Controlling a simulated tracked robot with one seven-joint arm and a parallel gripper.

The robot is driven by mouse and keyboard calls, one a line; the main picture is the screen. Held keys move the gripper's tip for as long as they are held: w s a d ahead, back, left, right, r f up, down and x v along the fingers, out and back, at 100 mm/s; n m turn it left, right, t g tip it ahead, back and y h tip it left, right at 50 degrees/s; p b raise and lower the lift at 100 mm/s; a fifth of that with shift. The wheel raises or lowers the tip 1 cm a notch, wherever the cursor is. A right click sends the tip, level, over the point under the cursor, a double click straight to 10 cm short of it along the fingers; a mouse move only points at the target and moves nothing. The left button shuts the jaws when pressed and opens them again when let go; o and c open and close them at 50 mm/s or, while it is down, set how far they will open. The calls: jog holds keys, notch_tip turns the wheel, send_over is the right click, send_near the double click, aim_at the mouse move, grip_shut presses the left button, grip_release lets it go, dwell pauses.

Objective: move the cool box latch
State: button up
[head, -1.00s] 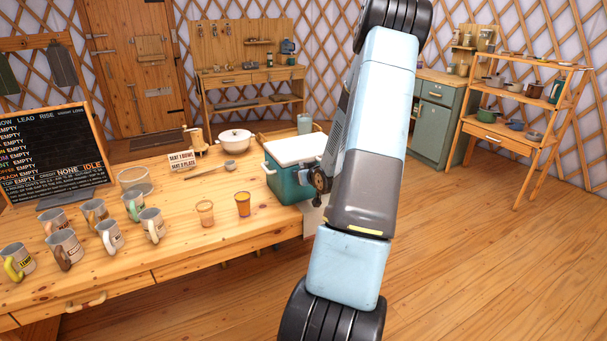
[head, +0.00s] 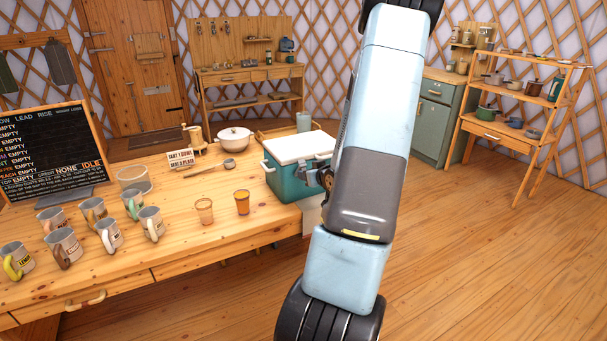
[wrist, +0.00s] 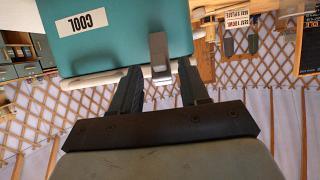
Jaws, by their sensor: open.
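The teal cool box (head: 288,184) with a white lid stands on the right end of the wooden table. In the wrist view the cool box (wrist: 120,35) appears upside down, with a "COOL" label on its front. Its grey metal latch (wrist: 160,56) hangs across the rim of the lid. My gripper (wrist: 161,88) is open, with one dark finger on each side of the latch's line. The latch sits between and just beyond the fingertips; I cannot tell whether they touch it. In the head view my arm hides most of the gripper, beside the box's right side.
Two cups (head: 242,202) and several mugs (head: 108,234) stand on the table (head: 190,255) left of the box. Open floor lies to the right, before a shelf (head: 510,125).

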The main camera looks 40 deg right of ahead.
jog(key=v, duration=0.6)
jog(key=shift+s, duration=0.35)
jog(key=shift+a+r, duration=0.1)
jog(key=shift+c, duration=0.2)
